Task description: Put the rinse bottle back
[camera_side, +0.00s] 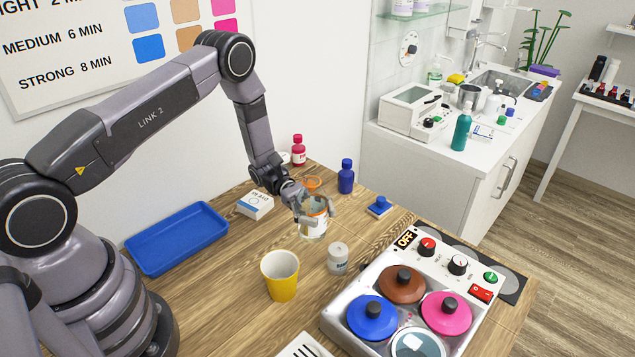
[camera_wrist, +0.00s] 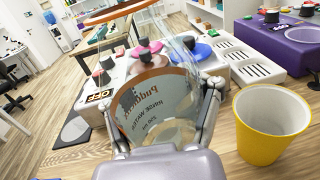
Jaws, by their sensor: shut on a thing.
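My gripper (camera_side: 313,207) is shut on a clear container (camera_side: 314,229) with a white label and orange trim. In the wrist view the container (camera_wrist: 180,127) fills the middle, with a finger of my gripper (camera_wrist: 163,118) on each side. Its label shows mirrored through the clear wall; one word looks like "WATER".
The heater unit (camera_side: 340,322) with coloured lids is at front right. A small white box (camera_side: 255,204) and an empty blue tray (camera_side: 178,238) lie left. A blue stamp-like thing (camera_side: 379,206) lies right.

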